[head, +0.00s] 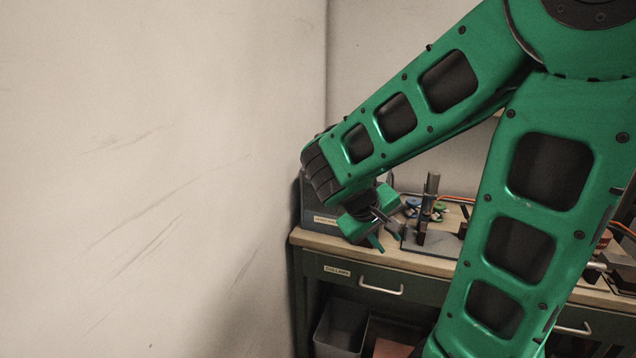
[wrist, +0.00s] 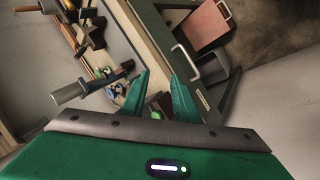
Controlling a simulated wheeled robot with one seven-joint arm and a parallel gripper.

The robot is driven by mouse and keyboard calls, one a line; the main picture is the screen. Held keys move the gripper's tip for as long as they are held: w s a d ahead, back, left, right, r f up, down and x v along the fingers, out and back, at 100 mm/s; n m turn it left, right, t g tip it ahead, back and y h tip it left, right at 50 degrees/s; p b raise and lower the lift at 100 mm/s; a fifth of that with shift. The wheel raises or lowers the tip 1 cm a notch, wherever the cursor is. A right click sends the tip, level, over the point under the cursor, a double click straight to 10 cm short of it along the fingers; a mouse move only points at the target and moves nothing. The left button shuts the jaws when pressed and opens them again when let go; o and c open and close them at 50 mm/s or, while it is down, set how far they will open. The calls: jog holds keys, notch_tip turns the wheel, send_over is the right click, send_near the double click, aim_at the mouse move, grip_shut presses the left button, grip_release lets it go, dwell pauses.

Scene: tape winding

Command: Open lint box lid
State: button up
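A grey box (head: 312,208) with a pale label on its front stands at the left end of the bench, beside the wall. It appears to be the lint box, but the label is too small to read. My arm and gripper cover most of its top and right side, so I cannot tell how its lid stands. My gripper (head: 386,239) is in front of the box's right side, low over the bench's front edge. In the wrist view my gripper (wrist: 160,84) has its two green fingers apart, with nothing held between them. I cannot make out the box there.
The bench top (head: 430,263) carries a dark fixture with an upright post (head: 429,200) and small blue and green spools (head: 425,207), right of my gripper. A drawer handle (head: 381,289) juts from the front. A grey bin (head: 341,326) sits below. The wall (head: 150,180) closes the left side.

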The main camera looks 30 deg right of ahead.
jog(key=w+a+r+n+t+h, duration=0.3)
jog(key=w+a+r+n+t, duration=0.15)
jog(key=w, duration=0.45)
jog(key=w+a+r+n+t+h, duration=0.2)
jog(key=w+a+r+n+t, duration=0.3)
jog(key=w, duration=0.3)
jog(key=shift+g, duration=0.45)
jog(key=x, duration=0.6)
jog(key=f+x, duration=0.1)
jog(key=x, duration=0.3)
jog(key=shift+w+a+f, duration=0.15)
jog(key=shift+w+a, duration=0.05)
jog(key=shift+a, duration=0.15)
jog(key=shift+c, duration=0.7)
grip_shut()
jog(key=shift+a+f, duration=0.1)
jog(key=shift+a, duration=0.1)
